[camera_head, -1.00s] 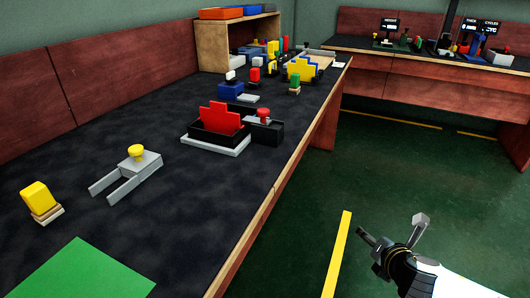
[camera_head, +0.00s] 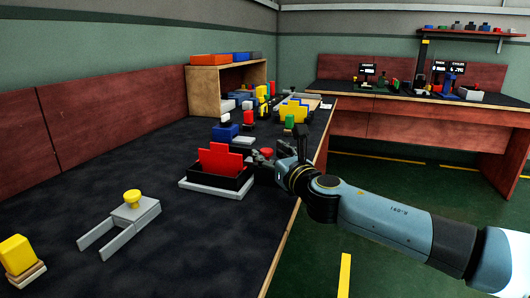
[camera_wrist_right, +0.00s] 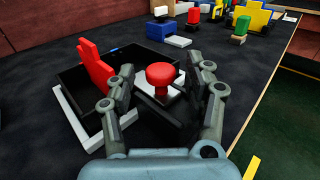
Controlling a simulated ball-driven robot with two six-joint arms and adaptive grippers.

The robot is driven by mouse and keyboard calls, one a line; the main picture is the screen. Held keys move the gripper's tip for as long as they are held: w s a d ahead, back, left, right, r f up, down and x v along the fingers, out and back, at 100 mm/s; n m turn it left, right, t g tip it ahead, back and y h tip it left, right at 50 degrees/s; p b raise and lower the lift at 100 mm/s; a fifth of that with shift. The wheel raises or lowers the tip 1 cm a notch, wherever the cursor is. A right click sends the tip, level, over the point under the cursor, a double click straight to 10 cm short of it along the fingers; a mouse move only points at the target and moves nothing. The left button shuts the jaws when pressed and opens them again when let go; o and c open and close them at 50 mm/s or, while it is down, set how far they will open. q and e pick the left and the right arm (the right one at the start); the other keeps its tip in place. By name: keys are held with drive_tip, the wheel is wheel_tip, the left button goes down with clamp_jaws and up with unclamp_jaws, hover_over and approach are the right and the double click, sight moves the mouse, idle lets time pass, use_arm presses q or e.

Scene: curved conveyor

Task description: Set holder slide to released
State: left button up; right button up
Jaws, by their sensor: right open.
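The holder is a black open box (camera_head: 238,180) on a light grey base, with a red stepped plate (camera_head: 220,159) standing in it. At its right side is a dark slide block (camera_wrist_right: 176,124) with a round red knob (camera_wrist_right: 160,76). The knob also shows small in the head view (camera_head: 266,152). My right gripper (camera_head: 274,158) is at the knob, its arm reaching in from the right. In the right wrist view its open fingers (camera_wrist_right: 160,92) stand on either side of the knob, with gaps visible. The gripper partly hides the slide block. My left gripper is out of view.
A grey fork-shaped piece with a yellow knob (camera_head: 132,197) and a yellow block (camera_head: 17,254) lie nearer on the dark table. Blue, green and yellow fixtures (camera_head: 292,112) crowd the table behind the holder. A wooden shelf (camera_head: 203,90) stands farther back. The table's right edge is close.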

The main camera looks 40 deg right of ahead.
drive_tip(key=shift+x, duration=1.15)
